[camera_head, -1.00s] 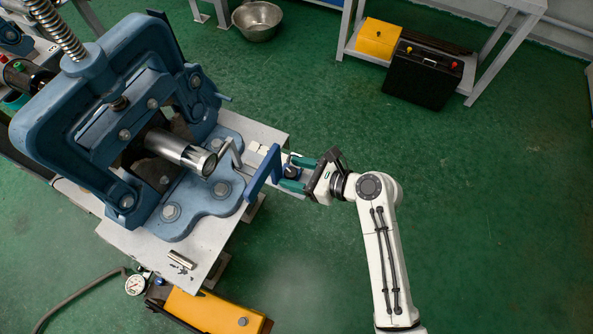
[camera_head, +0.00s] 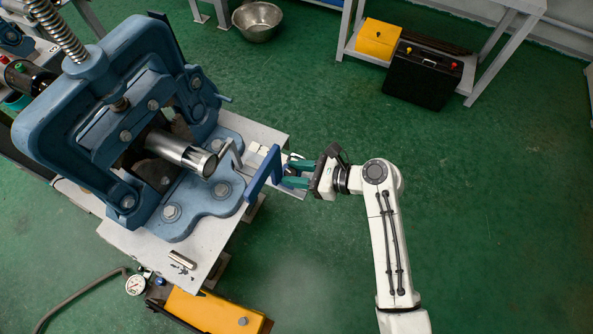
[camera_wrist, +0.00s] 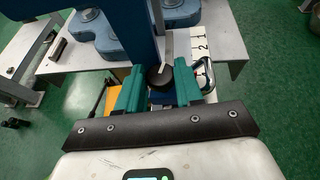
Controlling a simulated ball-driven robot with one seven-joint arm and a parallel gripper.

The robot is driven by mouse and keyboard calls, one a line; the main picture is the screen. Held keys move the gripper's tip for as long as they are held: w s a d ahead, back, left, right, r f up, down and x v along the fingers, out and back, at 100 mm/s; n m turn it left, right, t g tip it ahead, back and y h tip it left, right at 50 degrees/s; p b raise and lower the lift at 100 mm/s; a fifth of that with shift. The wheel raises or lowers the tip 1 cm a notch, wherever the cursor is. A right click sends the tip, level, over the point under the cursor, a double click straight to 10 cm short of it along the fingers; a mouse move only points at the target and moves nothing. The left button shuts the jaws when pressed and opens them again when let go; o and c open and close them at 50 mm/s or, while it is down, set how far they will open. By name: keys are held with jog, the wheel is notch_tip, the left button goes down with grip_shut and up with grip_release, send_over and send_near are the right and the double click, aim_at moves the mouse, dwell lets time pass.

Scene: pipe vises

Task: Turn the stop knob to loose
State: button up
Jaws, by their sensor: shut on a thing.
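The stop knob (camera_wrist: 158,76) is black with a light pointer mark, and the wrist view shows it between my two teal fingers. My gripper (camera_head: 290,174) is shut on the knob, reaching in from the right in the head view; it also shows in the wrist view (camera_wrist: 158,86). In the head view the fingers mostly hide the knob. A blue upright stop plate (camera_head: 263,173) stands just left of the fingertips and rises beyond the knob in the wrist view (camera_wrist: 124,32). A pale marked scale (camera_wrist: 199,45) lies beyond the knob.
The big blue pipe vise (camera_head: 55,128) clamps a shiny pipe (camera_head: 180,150) on a pale bench (camera_head: 202,255), left of my gripper. A yellow unit (camera_head: 212,311) stands below the bench. Open green floor lies to the right.

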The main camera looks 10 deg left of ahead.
jog(key=shift+w+n+g, duration=0.15)
jog(key=shift+n+g, duration=1.55)
jog(key=shift+g, duration=0.3)
jog(key=o, duration=1)
jog(key=v, duration=1.1)
jog(key=shift+f, duration=0.25)
